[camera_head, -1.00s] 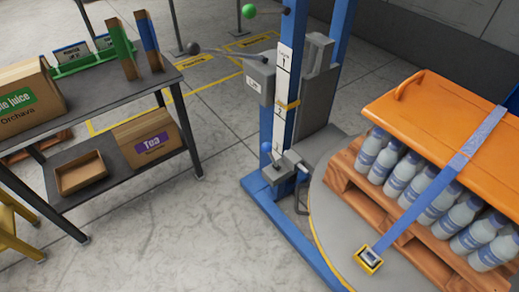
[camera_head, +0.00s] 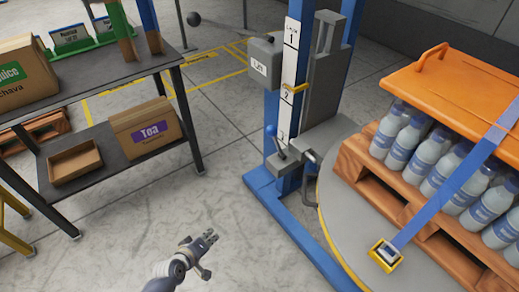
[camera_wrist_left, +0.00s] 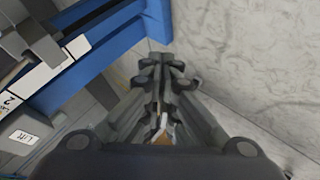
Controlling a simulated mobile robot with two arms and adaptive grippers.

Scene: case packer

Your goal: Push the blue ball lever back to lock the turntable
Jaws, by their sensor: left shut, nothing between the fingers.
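The blue ball lever (camera_head: 271,131) stands on a small grey bracket low on the blue post, beside the turntable (camera_head: 330,208). Its ball is at the top of a short rod. The turntable carries a wooden pallet of bottles. My left gripper (camera_head: 209,239) is shut and empty over the open floor, below and to the left of the lever, and apart from it. In the left wrist view the shut fingers (camera_wrist_left: 161,75) point toward the floor and the blue frame. The lever cannot be made out there. My right gripper is not in view.
A grey shelf table (camera_head: 110,72) with boxes stands at the left. The blue machine frame (camera_head: 300,235) runs along the floor beside the turntable. An orange cover (camera_head: 450,85) tops the bottles, with a blue strap (camera_head: 440,200). Floor between table and frame is clear.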

